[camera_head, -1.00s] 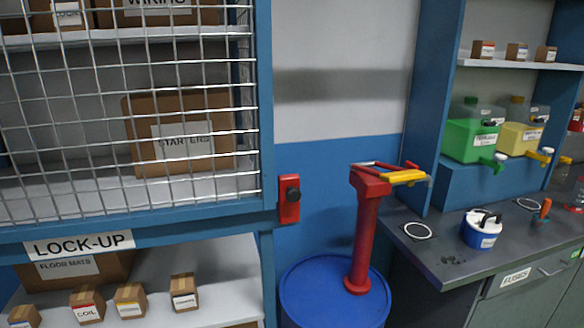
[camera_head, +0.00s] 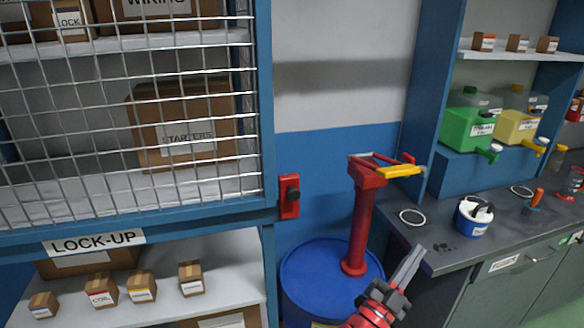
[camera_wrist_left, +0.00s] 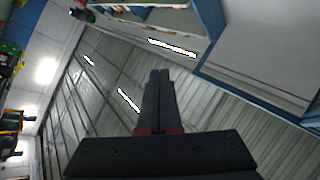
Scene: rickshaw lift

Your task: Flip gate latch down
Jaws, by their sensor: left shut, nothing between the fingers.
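The gate latch (camera_head: 289,196) is a red plate with a dark knob, mounted upright at the lower right edge of the blue-framed mesh gate (camera_head: 265,120). My left gripper (camera_head: 412,262) is low at the right of the head view, in front of the counter edge, well below and right of the latch and apart from it. Its grey fingers are together, with nothing between them. In the left wrist view the dark closed fingers (camera_wrist_left: 160,80) point away from the camera, and the latch cannot be made out there. My right gripper is not in view.
The counter (camera_head: 455,255) at right holds a blue-white tub (camera_head: 473,218). Small boxes sit on the lower left shelf (camera_head: 225,265).

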